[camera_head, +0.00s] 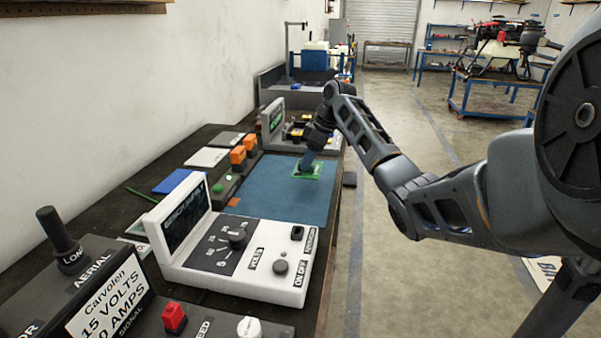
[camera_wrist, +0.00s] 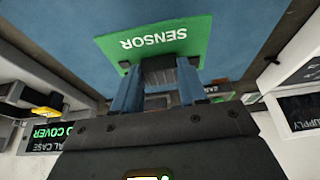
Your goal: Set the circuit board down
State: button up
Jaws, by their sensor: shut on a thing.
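The circuit board is a green board (camera_head: 308,171) at the far right part of the blue mat (camera_head: 275,190) in the head view. In the wrist view the green board (camera_wrist: 150,45) carries the white word "SENSOR". My gripper (camera_head: 305,166) reaches down to the board from above. In the wrist view my gripper (camera_wrist: 157,72) has its two blue fingers shut on the board's grey middle part. The board is over or on the mat; I cannot tell whether it touches it.
A white supply unit with a dial (camera_head: 238,250) stands at the near edge of the mat. Orange-topped blocks (camera_head: 240,155) and a blue sheet (camera_head: 172,181) lie left of it. A white-and-black unit (camera_head: 300,130) stands behind. Much of the mat is bare.

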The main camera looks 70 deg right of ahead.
aim_at(316, 169)
jog(key=shift+w+f, duration=0.75)
jog(key=shift+w, duration=0.35)
jog(key=shift+a+f+p, duration=0.1)
jog(key=shift+f+p, duration=0.2)
jog(key=shift+f, duration=1.65)
jog(key=shift+f, duration=0.1)
jog(key=o, duration=1.1)
jog(key=b+v, duration=0.1)
jog(key=v, duration=1.1)
